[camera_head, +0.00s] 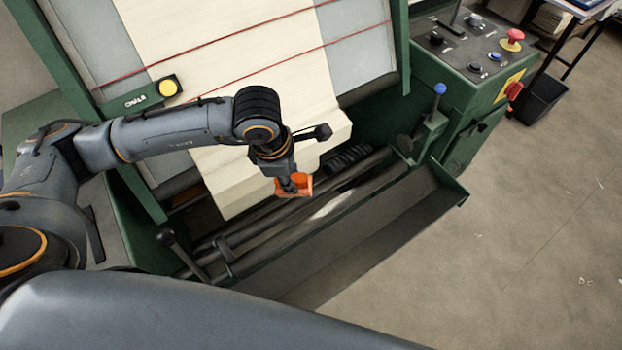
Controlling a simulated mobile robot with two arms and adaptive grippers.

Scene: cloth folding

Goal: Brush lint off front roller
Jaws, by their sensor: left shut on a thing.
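The front roller (265,224) is a dark bar running diagonally across the front of the green folding machine. A pale, whitish patch (330,207) shows on the bars near its middle. My left gripper (290,184) is shut on an orange brush (304,185) and holds it over the rollers, at the edge of the cream cloth. I cannot tell whether the brush touches the roller. The gripper hides part of the brush and of the bars behind it. My right gripper is not in view.
Cream cloth (230,50) hangs down the machine's sloping bed. A blue-knobbed lever (438,92) and a black-knobbed lever (170,240) stand at the roller ends. A control panel with a red button (513,37) is at upper right. Bare floor (520,240) lies right.

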